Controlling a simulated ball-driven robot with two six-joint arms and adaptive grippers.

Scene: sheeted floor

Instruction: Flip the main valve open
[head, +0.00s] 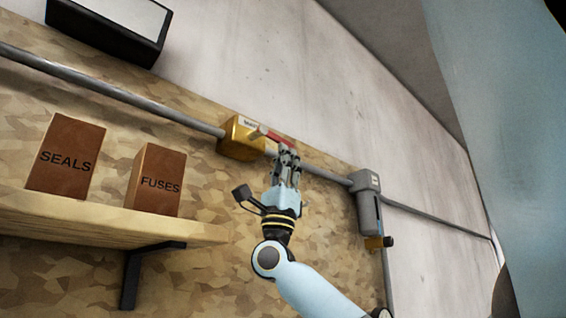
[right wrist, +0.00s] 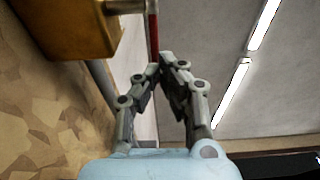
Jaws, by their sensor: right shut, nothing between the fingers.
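The main valve is a brass-coloured body (head: 241,139) on a grey pipe along the wall. It also shows at the top left of the right wrist view (right wrist: 68,28). Its red lever (head: 274,136) runs along the pipe to the right in the head view; in the right wrist view the red lever (right wrist: 153,38) points down toward my fingertips. My right gripper (head: 288,150) is shut and empty, with its fingertips at the lever's end. In the right wrist view the fingertips (right wrist: 160,66) are together beside the lever tip; I cannot tell whether they touch it. My left gripper is not in view.
A wooden shelf (head: 120,226) at the left holds a SEALS box (head: 66,157) and a FUSES box (head: 156,180). A grey fitting (head: 368,208) with a small brass outlet sits on the pipe at right. A black-framed panel (head: 110,28) is at upper left.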

